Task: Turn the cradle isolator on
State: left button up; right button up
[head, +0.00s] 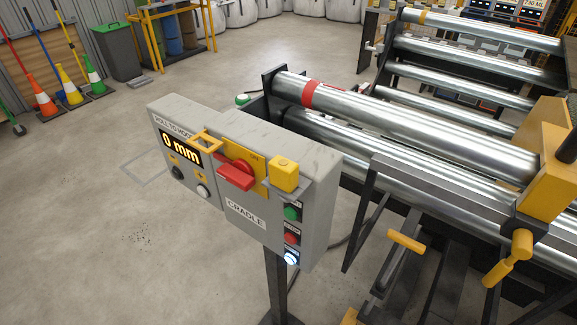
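The cradle isolator (236,177) is a red handle on a yellow plate, on the front of a grey control box (290,140) labelled CRADLE. The handle juts out from the plate; I cannot tell its on or off position for sure. A yellow block (284,174) sits on a small grey ledge just right of the handle. Neither of my grippers is in view.
The box carries a "0 mm" display (181,148), dark and pale knobs, and green, red and lit white buttons (291,258). It stands on a post. Steel rollers (400,125) and yellow handles (406,241) lie to the right. Open concrete floor is left; cones (69,85) stand far back.

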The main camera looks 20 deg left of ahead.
aim_at(239, 172)
jog(key=j, duration=1)
jog(key=k+j+z, duration=0.15)
jog(key=j, duration=0.8)
jog(key=i, duration=0.05)
